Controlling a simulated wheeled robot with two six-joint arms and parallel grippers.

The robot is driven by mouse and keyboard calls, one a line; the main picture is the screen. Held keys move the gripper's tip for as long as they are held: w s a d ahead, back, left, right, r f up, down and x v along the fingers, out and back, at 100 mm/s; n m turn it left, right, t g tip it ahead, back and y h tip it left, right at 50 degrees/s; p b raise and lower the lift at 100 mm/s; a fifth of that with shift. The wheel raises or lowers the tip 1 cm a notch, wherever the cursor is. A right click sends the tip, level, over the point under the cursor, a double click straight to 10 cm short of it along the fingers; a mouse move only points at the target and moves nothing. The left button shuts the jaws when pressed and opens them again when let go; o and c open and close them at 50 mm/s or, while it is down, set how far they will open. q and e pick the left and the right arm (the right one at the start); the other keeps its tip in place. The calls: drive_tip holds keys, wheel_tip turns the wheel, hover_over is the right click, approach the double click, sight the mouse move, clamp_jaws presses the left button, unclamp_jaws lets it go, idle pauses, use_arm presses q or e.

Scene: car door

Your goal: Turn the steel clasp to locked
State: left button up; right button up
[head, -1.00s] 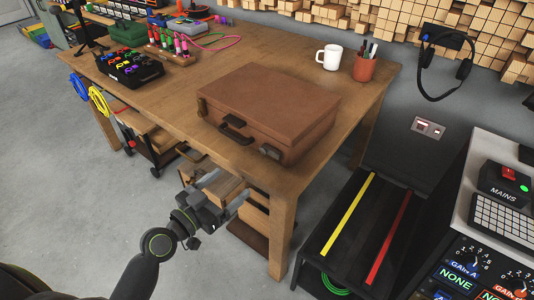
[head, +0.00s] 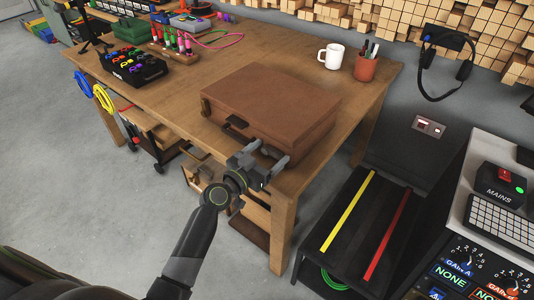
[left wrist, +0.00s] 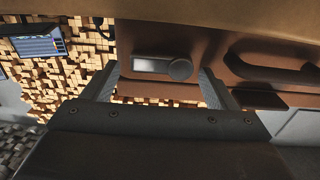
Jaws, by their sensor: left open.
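The brown case (head: 270,98) lies closed on the wooden table, its handle (head: 236,124) on the side facing me. In the left wrist view, the steel clasp (left wrist: 150,65) is a flat bar with a round knob at its right end, on the case's brown side. The bar lies level in that picture. My left gripper (head: 266,157) is at the case's near right side, over the table's edge, and hides most of the clasp in the head view. Its fingers (left wrist: 158,88) are open, one on each side of the clasp, with nothing visibly held. My right gripper is not in view.
The case handle (left wrist: 268,72) is right of the clasp in the left wrist view. A white mug (head: 331,56) and a pen cup (head: 367,66) stand behind the case. A black box of coloured knobs (head: 133,68) is at the left. The table's front is clear.

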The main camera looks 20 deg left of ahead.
use_arm(q)
drive_tip(key=c, duration=1)
